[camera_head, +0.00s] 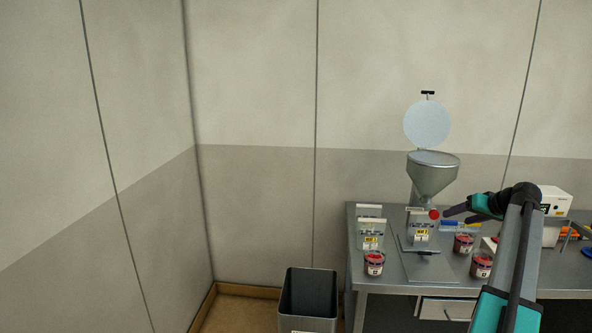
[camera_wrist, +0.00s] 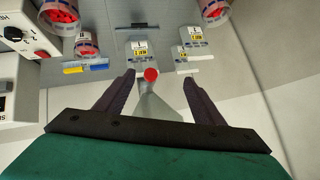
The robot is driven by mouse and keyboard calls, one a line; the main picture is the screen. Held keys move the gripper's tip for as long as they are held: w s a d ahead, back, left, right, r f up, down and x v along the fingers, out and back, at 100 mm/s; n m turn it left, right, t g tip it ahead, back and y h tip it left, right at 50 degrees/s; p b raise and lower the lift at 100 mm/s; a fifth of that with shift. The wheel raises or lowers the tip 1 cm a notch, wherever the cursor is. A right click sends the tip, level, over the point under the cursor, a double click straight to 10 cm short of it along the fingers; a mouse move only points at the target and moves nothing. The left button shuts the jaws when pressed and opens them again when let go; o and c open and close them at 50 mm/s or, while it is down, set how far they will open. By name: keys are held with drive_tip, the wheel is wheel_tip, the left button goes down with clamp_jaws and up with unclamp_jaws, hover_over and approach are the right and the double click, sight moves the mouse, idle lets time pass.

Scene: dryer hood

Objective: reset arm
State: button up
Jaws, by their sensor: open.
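My gripper (camera_head: 450,213) is open at the end of my teal and black arm, which reaches in from the lower right. Its two dark fingers are spread in the wrist view (camera_wrist: 159,78). A red knob (camera_head: 434,214) on a grey metal hopper (camera_head: 433,178) lies just left of the fingertips in the head view. In the wrist view the red knob (camera_wrist: 151,75) appears between the fingertips, with clear gaps to both fingers. Whether it lies at fingertip depth I cannot tell. The hopper stands on the metal table with its round lid (camera_head: 427,123) raised.
The metal table (camera_head: 385,281) holds jars of red pieces (camera_head: 374,264), (camera_head: 481,265), (camera_head: 463,243), labelled holders (camera_head: 371,235) and a white box (camera_head: 554,201) behind my arm. A dark bin (camera_head: 308,300) stands left of the table. Wall panels close the back and left; the space above the table's left is clear.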

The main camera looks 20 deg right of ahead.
drive_tip(key=w+a+f+g+y+b, duration=0.1)
drive_tip(key=w+a+f+g, duration=0.15)
drive_tip(key=a+f, duration=0.9)
drive_tip(key=w+a+f+g+y+b, duration=0.15)
drive_tip(key=w+a+f, duration=0.25)
drive_tip(key=a+f, duration=0.8)
drive_tip(key=s+a+f+n+g+y+b, duration=0.1)
drive_tip(key=s+a+f+g, duration=0.1)
drive_tip(key=a+f, duration=0.8)
drive_tip(key=s+a+f+n+g+y+b, duration=0.1)
drive_tip(key=s+a+f, duration=0.1)
drive_tip(key=a+f, duration=0.8)
drive_tip(key=s+a+f+n+g+b, duration=0.1)
drive_tip(key=s+a+f+g, duration=0.1)
drive_tip(key=s+a+f, duration=0.6)
drive_tip(key=s+a+f+n+g+b, duration=0.1)
drive_tip(key=s+a+f+g, duration=0.1)
drive_tip(key=s+a+f, duration=0.6)
drive_tip(key=s+a+f+n+g+h+b, duration=0.1)
drive_tip(key=s+a+f+g+h, duration=0.1)
drive_tip(key=s+f, duration=0.3)
drive_tip(key=s+a+f+n+g+h+b, duration=0.1)
drive_tip(key=s+a+f, duration=0.4)
drive_tip(key=s, duration=0.8)
drive_tip(key=shift+s+f+g+h+b, duration=0.2)
drive_tip(key=shift+f+g+h+b, duration=0.15)
drive_tip(key=shift+f+g, duration=0.35)
drive_tip(key=shift+r, duration=0.15)
drive_tip(key=shift+c, duration=0.3)
